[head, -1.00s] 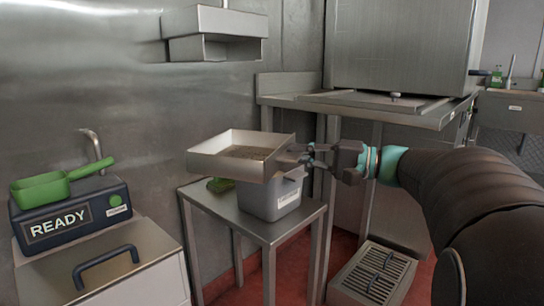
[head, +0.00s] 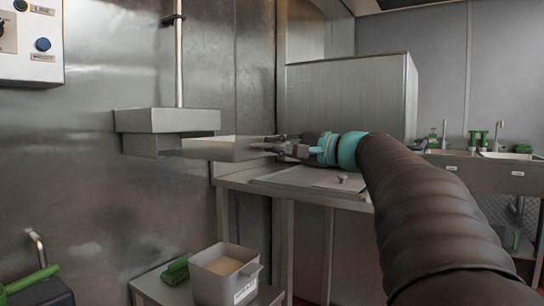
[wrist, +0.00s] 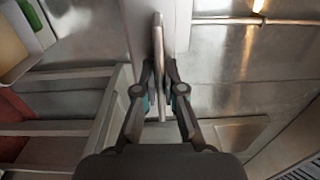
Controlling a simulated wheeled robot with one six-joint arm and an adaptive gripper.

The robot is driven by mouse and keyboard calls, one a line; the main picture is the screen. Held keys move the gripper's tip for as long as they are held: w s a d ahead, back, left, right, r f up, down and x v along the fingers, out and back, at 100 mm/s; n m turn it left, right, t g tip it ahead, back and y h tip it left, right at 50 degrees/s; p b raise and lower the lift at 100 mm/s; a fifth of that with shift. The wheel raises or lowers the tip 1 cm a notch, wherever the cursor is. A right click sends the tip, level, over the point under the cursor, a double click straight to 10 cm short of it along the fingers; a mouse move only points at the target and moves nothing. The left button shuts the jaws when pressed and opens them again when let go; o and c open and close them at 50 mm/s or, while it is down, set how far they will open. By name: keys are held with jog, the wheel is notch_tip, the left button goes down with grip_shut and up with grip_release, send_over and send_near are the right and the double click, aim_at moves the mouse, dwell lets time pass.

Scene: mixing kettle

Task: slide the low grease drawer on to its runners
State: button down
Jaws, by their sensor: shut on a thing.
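The grease drawer (head: 222,152) is a shallow pale metal tray, held roughly level. My gripper (head: 272,147) is shut on its right end; the wrist view shows the jaws (wrist: 160,88) pinching a thin upright edge (wrist: 159,50) of it. On the wall at left is a steel housing (head: 166,121) with a smaller lower box (head: 148,146) under it. The drawer's left end is at the lower box's right end, at about the same height. I cannot tell whether they touch or whether the drawer is on the runners. The runners are not clearly visible.
A grey bin (head: 222,284) with tan contents and a green object (head: 176,271) stand on a small table (head: 150,284) below. A steel counter (head: 235,182) with a large box-shaped machine (head: 350,100) is close behind my gripper. A vertical pipe (head: 178,60) rises above the housing.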

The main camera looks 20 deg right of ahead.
aim_at(257, 142)
jog(key=shift+p+x, duration=0.95)
jog(key=shift+x, duration=1.75)
jog(key=shift+w+a+b, duration=0.15)
jog(key=shift+a+b, duration=0.05)
jog(key=shift+b, duration=0.2)
jog(key=shift+w+a, duration=0.1)
jog(key=shift+p+x, duration=0.7)
jog(key=shift+x, duration=4.15)
jog(key=p+x, duration=0.2)
jog(key=x, duration=0.7)
jog(key=shift+w+a, duration=0.15)
jog(key=shift+a, duration=0.05)
jog(key=shift+w+a+f, duration=0.15)
jog(key=shift+w+f, duration=0.1)
jog(key=shift+f, duration=0.1)
